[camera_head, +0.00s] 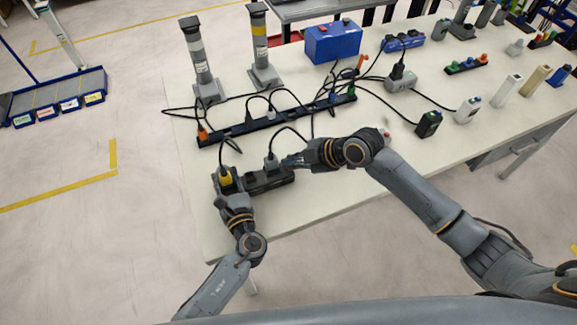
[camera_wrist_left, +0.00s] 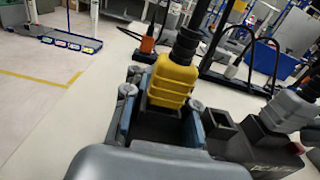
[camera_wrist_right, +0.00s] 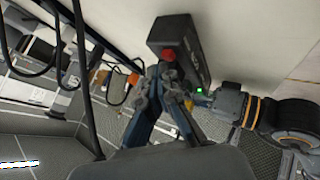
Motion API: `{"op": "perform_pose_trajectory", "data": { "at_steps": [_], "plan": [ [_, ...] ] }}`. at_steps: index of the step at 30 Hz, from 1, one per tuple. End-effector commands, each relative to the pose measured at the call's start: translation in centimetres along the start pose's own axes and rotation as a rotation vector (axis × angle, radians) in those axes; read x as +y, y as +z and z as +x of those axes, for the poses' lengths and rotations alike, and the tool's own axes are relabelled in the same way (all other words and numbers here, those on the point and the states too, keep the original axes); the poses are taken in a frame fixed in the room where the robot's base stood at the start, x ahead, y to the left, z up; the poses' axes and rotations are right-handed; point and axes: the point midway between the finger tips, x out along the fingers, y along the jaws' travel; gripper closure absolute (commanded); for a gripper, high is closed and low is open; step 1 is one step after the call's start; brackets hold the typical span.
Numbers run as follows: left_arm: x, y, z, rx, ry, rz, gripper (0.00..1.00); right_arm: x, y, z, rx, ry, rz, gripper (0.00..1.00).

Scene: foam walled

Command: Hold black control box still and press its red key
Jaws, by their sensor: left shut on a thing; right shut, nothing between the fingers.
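The black control box (camera_head: 272,181) lies near the table's front left corner, with a yellow plug (camera_head: 225,177) and a grey plug (camera_head: 271,161) standing in it. My left gripper (camera_head: 227,187) is shut on its left end; in the left wrist view the fingers (camera_wrist_left: 160,118) straddle the box below the yellow plug (camera_wrist_left: 172,80). My right gripper (camera_head: 292,161) is shut and empty at the box's right end. In the right wrist view its fingertips (camera_wrist_right: 163,75) are close to the red key (camera_wrist_right: 168,54) on the box (camera_wrist_right: 182,36); I cannot tell whether they touch.
A long black power strip (camera_head: 275,117) with cables lies just behind the box. A blue case (camera_head: 332,41), two grey posts (camera_head: 200,65) and a grey socket block (camera_head: 400,82) stand farther back. The tabletop (camera_head: 310,195) in front of the box is clear.

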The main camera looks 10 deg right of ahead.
Motion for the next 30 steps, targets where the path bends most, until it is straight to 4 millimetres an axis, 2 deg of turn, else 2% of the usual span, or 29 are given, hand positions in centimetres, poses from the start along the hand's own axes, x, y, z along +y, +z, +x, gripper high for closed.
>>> {"op": "perform_pose_trajectory", "data": {
  "at_steps": [30],
  "plan": [
    [0.01, -0.01, 0.00, 0.000, 0.000, 0.000, 1.00, -0.54, 0.52, 0.65, -0.001, -0.002, 0.001, 1.00]
  ]
}}
